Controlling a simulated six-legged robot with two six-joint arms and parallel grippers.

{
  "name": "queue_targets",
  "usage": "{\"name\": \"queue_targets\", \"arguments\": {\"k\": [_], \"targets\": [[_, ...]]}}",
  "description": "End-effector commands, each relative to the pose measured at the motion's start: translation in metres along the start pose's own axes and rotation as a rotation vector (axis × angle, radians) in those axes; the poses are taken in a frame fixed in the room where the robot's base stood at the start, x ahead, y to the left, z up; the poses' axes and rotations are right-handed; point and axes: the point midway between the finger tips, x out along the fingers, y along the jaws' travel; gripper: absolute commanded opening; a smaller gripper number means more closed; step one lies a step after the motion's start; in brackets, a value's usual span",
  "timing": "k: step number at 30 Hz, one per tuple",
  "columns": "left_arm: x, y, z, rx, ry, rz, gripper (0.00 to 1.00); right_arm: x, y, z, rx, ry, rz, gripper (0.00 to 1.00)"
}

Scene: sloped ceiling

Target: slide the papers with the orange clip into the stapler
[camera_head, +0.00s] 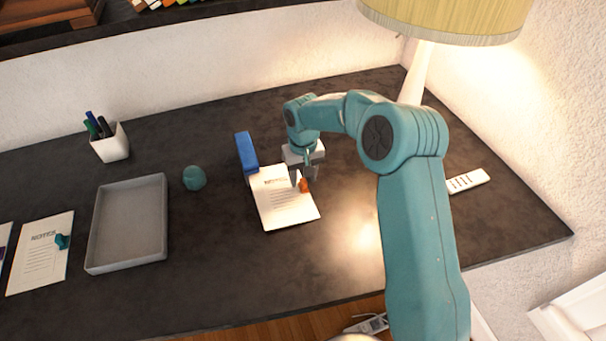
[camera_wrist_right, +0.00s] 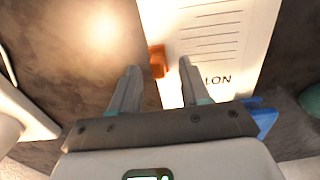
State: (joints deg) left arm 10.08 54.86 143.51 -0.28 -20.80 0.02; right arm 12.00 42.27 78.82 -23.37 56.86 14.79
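White papers (camera_head: 285,207) with an orange clip (camera_head: 304,186) on their right edge lie on the dark desk. The blue stapler (camera_head: 247,152) stands at their top left corner; I cannot tell whether the papers' edge is between its jaws. My right gripper (camera_head: 301,181) is low over the papers' right edge at the clip. In the right wrist view, its two fingers are apart and the orange clip (camera_wrist_right: 157,61) shows between and just beyond the fingertips, on the papers' edge (camera_wrist_right: 215,45). The stapler (camera_wrist_right: 263,120) is partly hidden behind the gripper there. My left gripper is not in view.
A grey tray (camera_head: 163,220), a teal round object (camera_head: 194,178) and a white pen cup (camera_head: 112,147) stand left of the stapler. Papers with a teal clip (camera_head: 38,262) lie further left. A white remote (camera_head: 468,181) and lamp (camera_head: 418,72) are at the right. The desk before the papers is clear.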

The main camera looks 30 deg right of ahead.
Motion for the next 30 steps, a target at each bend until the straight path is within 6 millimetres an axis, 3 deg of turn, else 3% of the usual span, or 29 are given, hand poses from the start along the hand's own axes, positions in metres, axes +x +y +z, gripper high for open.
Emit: {"name": "queue_targets", "arguments": {"k": [7,21,25,30], "targets": [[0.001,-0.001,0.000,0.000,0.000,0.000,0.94,-0.015,0.000,-0.001,0.000,0.003,0.000,0.46],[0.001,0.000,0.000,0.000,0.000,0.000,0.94,-0.133,0.000,-0.001,0.000,0.003,-0.001,0.46],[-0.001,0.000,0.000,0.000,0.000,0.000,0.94,-0.152,0.000,0.000,0.000,0.002,0.000,0.46],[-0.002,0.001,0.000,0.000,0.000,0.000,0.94,-0.163,0.000,0.000,0.000,0.000,0.000,0.46]]}}
